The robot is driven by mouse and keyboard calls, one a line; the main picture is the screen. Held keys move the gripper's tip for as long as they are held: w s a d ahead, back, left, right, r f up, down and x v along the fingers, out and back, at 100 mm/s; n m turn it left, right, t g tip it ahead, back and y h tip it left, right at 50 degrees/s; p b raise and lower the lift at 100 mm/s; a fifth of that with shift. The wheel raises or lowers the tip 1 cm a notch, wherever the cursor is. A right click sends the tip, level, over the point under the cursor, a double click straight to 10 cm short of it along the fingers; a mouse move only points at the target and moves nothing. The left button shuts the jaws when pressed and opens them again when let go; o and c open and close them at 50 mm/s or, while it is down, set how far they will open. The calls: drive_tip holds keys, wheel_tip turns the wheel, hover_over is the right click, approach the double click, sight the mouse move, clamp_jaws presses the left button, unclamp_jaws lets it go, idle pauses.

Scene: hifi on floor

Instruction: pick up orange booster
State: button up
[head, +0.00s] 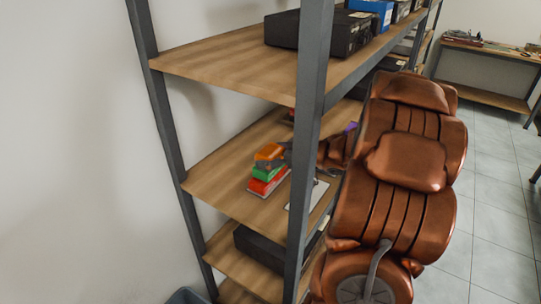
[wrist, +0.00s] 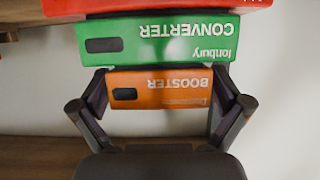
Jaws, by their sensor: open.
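The orange booster (head: 269,152) is a small box on top of a stack on the middle shelf. In the wrist view the orange booster (wrist: 160,88) shows its labelled face upside down, in the middle. A green converter box (head: 266,173) lies under it and also shows in the wrist view (wrist: 155,40). My gripper (wrist: 160,108) is open, with one finger on each side of the booster. I cannot tell whether the fingers touch it. In the head view the gripper is partly hidden by the shelf post and my arm.
A red box (head: 266,186) is at the bottom of the stack on the wooden shelf (head: 225,190). A grey upright post (head: 308,130) stands in front of the shelf. Black boxes (head: 345,33) sit on the shelf above. The shelf's left part is bare.

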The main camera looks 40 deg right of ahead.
drive_tip(key=shift+c, duration=0.3)
drive_tip(key=c, duration=1)
drive_tip(key=shift+c, duration=0.2)
